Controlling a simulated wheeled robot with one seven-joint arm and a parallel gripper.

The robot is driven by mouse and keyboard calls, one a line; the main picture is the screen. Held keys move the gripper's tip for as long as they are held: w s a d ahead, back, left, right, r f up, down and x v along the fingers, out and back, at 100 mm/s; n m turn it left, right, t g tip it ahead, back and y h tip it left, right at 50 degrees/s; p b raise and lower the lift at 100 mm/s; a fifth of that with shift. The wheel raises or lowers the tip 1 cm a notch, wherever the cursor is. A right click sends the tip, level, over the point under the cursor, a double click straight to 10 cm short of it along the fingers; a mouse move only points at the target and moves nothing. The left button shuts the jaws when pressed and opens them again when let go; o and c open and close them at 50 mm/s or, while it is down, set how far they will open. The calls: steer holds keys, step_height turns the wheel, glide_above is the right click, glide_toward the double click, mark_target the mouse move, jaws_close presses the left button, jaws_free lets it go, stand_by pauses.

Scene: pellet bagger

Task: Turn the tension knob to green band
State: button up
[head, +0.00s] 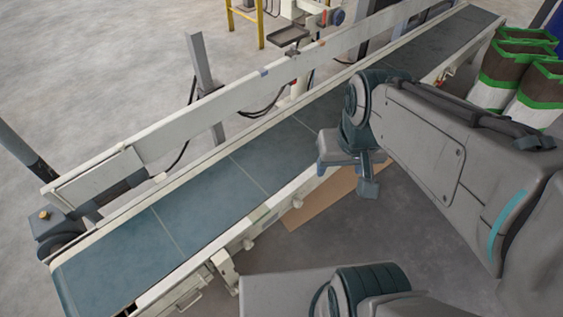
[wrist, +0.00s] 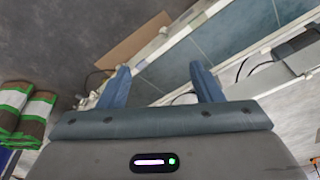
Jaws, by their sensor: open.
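My gripper (head: 346,180) is open and empty beside the near edge of the conveyor, right of the picture's middle in the head view. Its two blue fingers stand apart in the wrist view (wrist: 160,72), with the conveyor's near rail beyond them. Small pale fittings (head: 248,243) sit along the conveyor's near side, left of my gripper and apart from it. I cannot tell whether one of them is the tension knob. No green band on a knob or scale can be made out.
The conveyor (head: 205,190) with a blue-grey belt runs diagonally, its belt empty. Bags with green stripes (head: 508,75) stand at the upper right. A flat brown sheet (head: 318,200) lies on the floor below the near rail. A motor (head: 58,232) sits at the left end.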

steer(key=w+a+f+m+g+y+b, duration=0.1)
steer(key=w+f+m+g+y+b, duration=0.3)
steer(key=f, duration=0.6)
steer(key=a+f+g+y+b, duration=0.1)
steer(key=a+f+b, duration=0.1)
steer(key=f+b, duration=0.65)
steer(key=m+t+y+b, duration=0.6)
steer(key=m+t+b, duration=1.1)
steer(key=m+b, duration=0.5)
glide_toward(300, 205)
steer(key=shift+n, duration=0.4)
steer(key=b+x, duration=0.1)
steer(key=x, duration=0.2)
steer(key=b+x, duration=0.2)
steer(key=x, duration=0.1)
steer(key=f+b+x, duration=0.1)
steer(key=b+x, duration=0.1)
steer(key=x, duration=0.1)
steer(key=shift+w, duration=0.1)
steer(key=shift+b+x, duration=0.3)
steer(key=shift+x, duration=0.5)
steer(key=shift+d+r, duration=0.1)
steer(key=shift+r, duration=0.1)
steer(key=shift+c, duration=0.3)
steer(key=c, duration=0.9)
